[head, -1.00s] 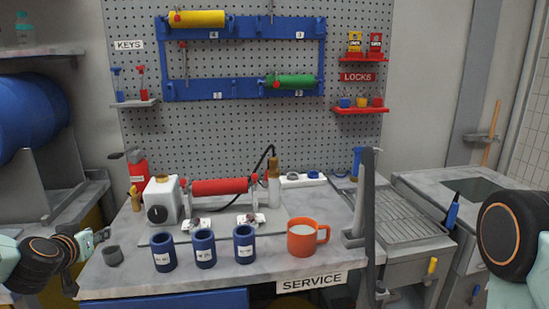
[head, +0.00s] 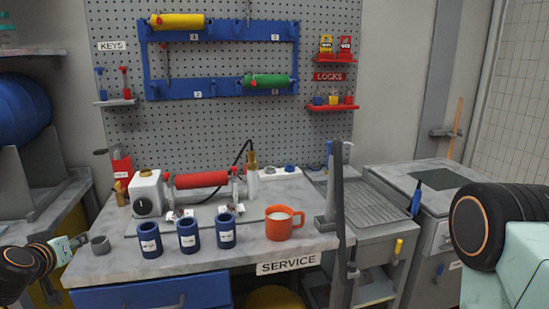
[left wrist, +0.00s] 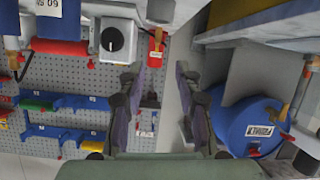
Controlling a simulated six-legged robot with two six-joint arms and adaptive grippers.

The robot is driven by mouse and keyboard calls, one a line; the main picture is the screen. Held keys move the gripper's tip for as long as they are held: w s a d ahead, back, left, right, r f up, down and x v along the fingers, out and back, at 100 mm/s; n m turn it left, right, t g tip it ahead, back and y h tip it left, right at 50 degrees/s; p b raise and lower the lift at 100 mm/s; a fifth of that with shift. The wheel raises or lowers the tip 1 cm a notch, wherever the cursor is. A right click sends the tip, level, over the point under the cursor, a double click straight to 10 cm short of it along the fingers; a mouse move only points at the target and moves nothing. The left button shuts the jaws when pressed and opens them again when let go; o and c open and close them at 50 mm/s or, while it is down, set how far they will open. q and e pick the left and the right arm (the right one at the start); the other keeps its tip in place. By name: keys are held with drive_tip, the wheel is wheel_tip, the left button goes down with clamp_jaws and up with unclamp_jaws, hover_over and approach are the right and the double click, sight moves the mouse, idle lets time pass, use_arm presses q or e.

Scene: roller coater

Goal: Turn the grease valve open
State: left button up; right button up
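I cannot tell for certain which part is the grease valve. A white box with a black knob (head: 147,194) stands on the bench, beside a brass fitting on a red body (head: 121,176). Both also show upside down at the top of the left wrist view, the knob (left wrist: 112,40) and the red-and-brass piece (left wrist: 155,48). A red-ended handle (left wrist: 311,66) shows at that view's right edge, near a blue drum (left wrist: 245,122). My left gripper (head: 82,239) is left of the bench front, apart from everything. Its fingers (left wrist: 157,98) are spread and empty.
Blue drum (head: 20,112) sits on the left.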

use_arm(q)
drive_tip(key=s+d+f+g+h+b, duration=0.2)
drive_tip(key=s+d+f, duration=0.3)
drive_tip(key=d+f, duration=0.35)
drive_tip(key=s+d+f+g+h+b, duration=0.1)
drive_tip(key=s+d+f+g+h, duration=0.15)
drive_tip(key=s+d+f, duration=0.55)
drive_tip(key=s+d+f+m+g+b, duration=0.2)
drive_tip(key=s+d+f+g, duration=0.2)
drive_tip(key=s+f, duration=0.4)
drive_tip(key=s+d+f+m+g+b, duration=0.2)
drive_tip(key=s+d+f, duration=0.5)
drive_tip(key=s, duration=0.9)
drive_tip(key=shift+s+f+m+g+b, duration=0.35)
drive_tip(key=shift+f+m+g, duration=0.15)
drive_tip(key=shift+f+g, duration=0.55)
drive_tip(key=shift+r, duration=0.15)
drive_tip(key=shift+d, duration=0.2)
drive_tip(key=shift+a, duration=0.1)
